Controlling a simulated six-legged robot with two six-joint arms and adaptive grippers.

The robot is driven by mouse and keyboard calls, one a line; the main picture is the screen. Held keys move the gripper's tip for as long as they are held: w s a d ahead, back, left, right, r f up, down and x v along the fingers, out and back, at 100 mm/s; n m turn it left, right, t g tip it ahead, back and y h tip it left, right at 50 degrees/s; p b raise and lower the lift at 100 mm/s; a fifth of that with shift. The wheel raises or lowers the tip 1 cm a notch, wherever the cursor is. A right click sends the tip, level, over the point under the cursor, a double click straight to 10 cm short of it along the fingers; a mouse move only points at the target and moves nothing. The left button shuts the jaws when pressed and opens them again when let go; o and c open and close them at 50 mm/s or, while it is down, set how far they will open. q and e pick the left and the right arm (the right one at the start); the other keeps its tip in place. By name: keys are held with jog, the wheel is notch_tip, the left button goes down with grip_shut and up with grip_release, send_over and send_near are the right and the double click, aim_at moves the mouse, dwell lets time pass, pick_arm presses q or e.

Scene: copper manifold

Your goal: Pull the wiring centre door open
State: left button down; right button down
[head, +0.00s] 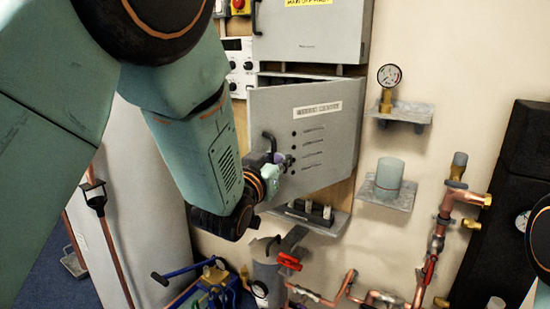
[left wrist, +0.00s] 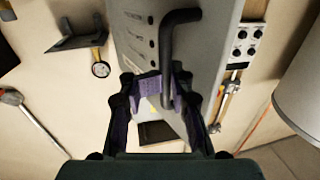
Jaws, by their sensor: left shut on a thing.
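The wiring centre door (head: 325,125) is a grey panel with a white label and a column of small dark dots. It stands ajar, with its left edge swung out and a dark gap along its top. Its black bar handle (head: 267,138) is near the left edge. My left gripper (head: 284,163) is at the handle's lower part. In the left wrist view, the purple-padded fingers of my left gripper (left wrist: 167,88) are closed around the dark handle (left wrist: 175,40), beside the grey door (left wrist: 138,35). My right gripper is out of view.
Another grey cabinet (head: 308,35) is directly above. A shelf with small blocks (head: 318,215) sits below the door. To the right are a gauge (head: 388,76), a cup on a shelf (head: 389,173) and copper pipes (head: 440,235). A blue-framed tool (head: 210,285) stands low down.

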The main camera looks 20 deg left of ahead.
pick_arm(q)
jog(key=shift+w+a, duration=0.1)
jog(key=shift+w, duration=0.05)
jog(key=c, duration=1.7)
grip_release()
jog(key=shift+w, duration=0.15)
